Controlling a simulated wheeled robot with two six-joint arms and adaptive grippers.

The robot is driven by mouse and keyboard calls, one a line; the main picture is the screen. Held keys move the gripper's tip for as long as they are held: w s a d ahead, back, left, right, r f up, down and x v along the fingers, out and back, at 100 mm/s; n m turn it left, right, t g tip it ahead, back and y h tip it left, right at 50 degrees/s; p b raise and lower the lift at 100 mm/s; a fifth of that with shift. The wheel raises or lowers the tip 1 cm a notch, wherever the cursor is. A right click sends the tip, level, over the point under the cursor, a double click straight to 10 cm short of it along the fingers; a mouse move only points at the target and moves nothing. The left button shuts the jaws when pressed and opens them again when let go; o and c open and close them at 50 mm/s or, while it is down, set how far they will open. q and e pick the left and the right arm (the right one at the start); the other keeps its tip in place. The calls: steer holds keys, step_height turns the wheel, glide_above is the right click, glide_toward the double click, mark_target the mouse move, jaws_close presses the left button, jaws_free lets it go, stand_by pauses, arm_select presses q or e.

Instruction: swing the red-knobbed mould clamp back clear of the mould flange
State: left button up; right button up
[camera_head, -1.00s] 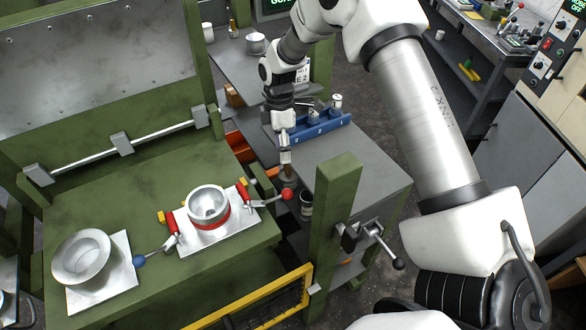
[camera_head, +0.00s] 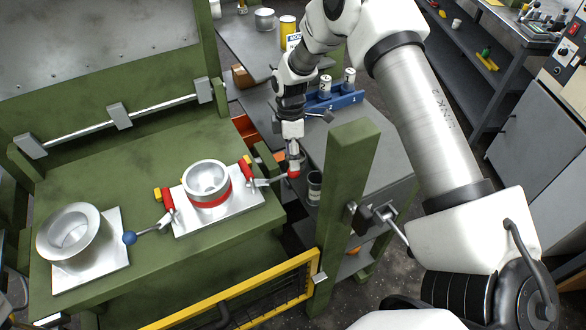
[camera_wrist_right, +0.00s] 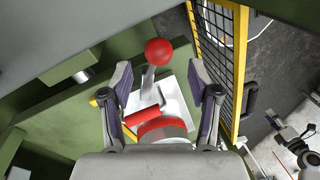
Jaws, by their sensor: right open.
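The mould clamp with the red knob (camera_head: 294,174) sits at the right side of the mould plate (camera_head: 250,204). Its lever runs from the plate's red-gripped clamp (camera_head: 246,172) out to the knob. The mould (camera_head: 206,184) is a round metal cup with a red band. My right gripper (camera_head: 293,166) is down at the knob, partly covering it. In the right wrist view the open fingers (camera_wrist_right: 160,78) stand either side of the lever, with the red knob between and beyond their tips. A white arm part at the lower right there seems to be my left arm; its jaws are unclear.
A blue-knobbed clamp (camera_head: 129,238) is at the plate's left, beside a wide metal bowl (camera_head: 72,234). A green post (camera_head: 345,190) stands right of the gripper. A yellow-framed mesh gate (camera_head: 250,290) lies in front. A blue rack (camera_head: 335,100) is behind.

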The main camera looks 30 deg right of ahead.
steer(key=f, duration=0.3)
steer(key=f+p, duration=0.1)
steer(key=shift+s+f, duration=0.3)
steer(key=shift+a, duration=0.1)
steer(key=shift+s+r, duration=0.1)
jaws_close()
